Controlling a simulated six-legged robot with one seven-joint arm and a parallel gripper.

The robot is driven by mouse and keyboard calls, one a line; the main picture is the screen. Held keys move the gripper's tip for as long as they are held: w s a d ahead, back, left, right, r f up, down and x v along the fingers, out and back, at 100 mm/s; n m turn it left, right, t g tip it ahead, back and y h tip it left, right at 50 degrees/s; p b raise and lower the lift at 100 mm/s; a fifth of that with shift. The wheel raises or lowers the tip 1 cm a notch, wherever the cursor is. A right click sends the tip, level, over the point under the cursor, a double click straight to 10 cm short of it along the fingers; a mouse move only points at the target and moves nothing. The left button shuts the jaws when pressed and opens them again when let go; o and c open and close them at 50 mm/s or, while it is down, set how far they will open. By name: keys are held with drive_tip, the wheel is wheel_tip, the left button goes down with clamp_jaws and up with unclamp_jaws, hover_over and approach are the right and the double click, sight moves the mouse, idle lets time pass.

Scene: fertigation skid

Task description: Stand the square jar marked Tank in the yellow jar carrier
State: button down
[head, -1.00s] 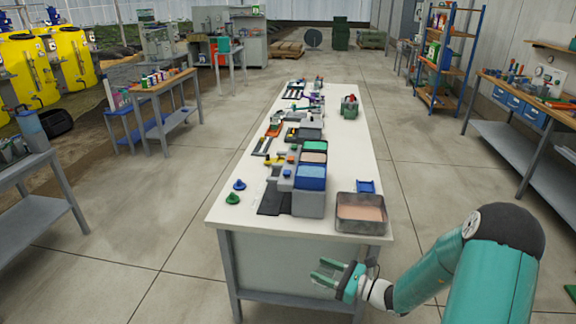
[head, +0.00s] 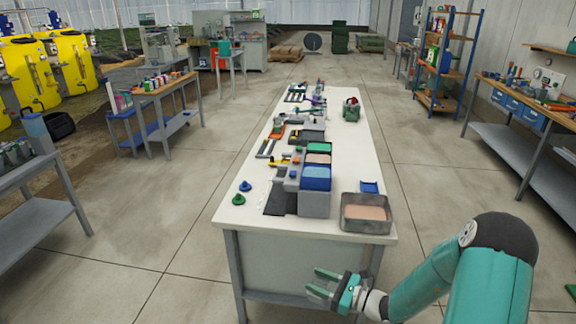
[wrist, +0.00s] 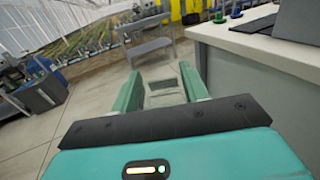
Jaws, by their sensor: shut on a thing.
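My gripper (head: 322,285) is low in front of the near end of the long white table (head: 225,205), below its top. In the wrist view, its two teal fingers (wrist: 165,95) stand on either side of a pale, see-through square thing (wrist: 162,87), which looks like a square jar. The gripper is shut on it. No Tank marking can be read on it. I cannot make out the yellow jar carrier for certain; a small yellow piece (head: 279,162) lies among the parts on the table.
A grey tray (head: 366,226) and blue, orange and green bins (head: 316,178) stand at the table's near end. Blue (head: 245,186) and green (head: 238,199) knobs lie on the left. Side benches (head: 160,90) and a shelf rack (head: 445,70) flank open floor.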

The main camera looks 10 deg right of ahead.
wheel_tip(320, 180, up, 13)
idle(1.0)
drive_tip(key=shift+f, duration=0.1)
